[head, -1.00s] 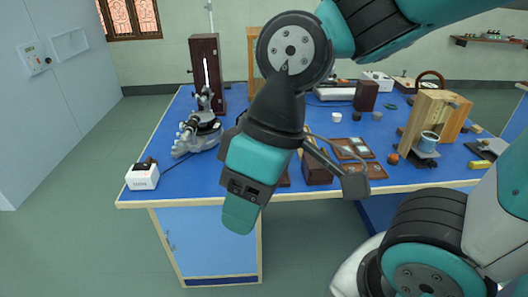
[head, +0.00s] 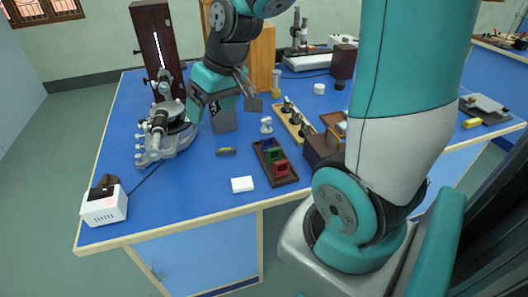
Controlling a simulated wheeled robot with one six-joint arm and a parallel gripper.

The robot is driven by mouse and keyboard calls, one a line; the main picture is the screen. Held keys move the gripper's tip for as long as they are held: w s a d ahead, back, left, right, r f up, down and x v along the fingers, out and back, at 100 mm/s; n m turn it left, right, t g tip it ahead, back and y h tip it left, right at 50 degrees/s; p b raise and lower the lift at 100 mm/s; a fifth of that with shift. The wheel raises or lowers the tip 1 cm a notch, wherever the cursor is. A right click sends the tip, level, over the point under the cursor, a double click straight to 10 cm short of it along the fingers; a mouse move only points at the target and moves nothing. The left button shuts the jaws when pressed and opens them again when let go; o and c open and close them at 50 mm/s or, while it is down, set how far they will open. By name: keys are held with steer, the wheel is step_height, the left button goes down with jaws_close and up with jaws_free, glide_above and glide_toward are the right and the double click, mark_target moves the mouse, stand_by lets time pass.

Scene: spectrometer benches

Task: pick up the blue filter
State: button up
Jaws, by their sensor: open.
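A dark wooden tray (head: 291,181) on the blue bench holds small framed filters standing in a row. The red filter (head: 282,168) is nearest, the green filter (head: 275,155) is behind it, and the blue filter (head: 267,144) appears at the far end, small and dark. My gripper (head: 250,100) is open, above the bench, up and to the left of the tray in the head view. It is apart from the blue filter. One grey finger shows clearly; the other is hard to make out.
A spectrometer (head: 167,135) stands left, with a white box (head: 104,204) at the front left corner. A white block (head: 242,184) lies near the front edge. A rack of dark pieces (head: 296,122) and a brown box (head: 322,148) stand close to the tray's right.

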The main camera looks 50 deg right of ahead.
steer(key=d+f+m+h+b, duration=0.1)
steer(key=d+f+m, duration=0.1)
steer(key=d+f, duration=0.35)
steer(key=d+f+m+h+b, duration=0.1)
steer(key=d+f, duration=0.1)
steer(key=d, duration=0.7)
steer(key=m+h+b, duration=0.1)
steer(key=m+h, duration=0.1)
glide_toward(268, 137)
steer(key=x, duration=0.4)
steer(key=shift+s+d+f, duration=0.15)
steer(key=shift+d+f, duration=0.1)
steer(key=shift+f, duration=0.2)
steer(key=shift+w+a+p+x, duration=0.1)
steer(key=shift+p+x, duration=0.3)
steer(key=shift+x, duration=1.05)
steer(key=shift+w+a+p+x, duration=0.15)
steer(key=shift+p+x, duration=0.2)
steer(key=shift+x, duration=1.15)
steer(key=shift+r, duration=0.1)
steer(key=c, duration=1)
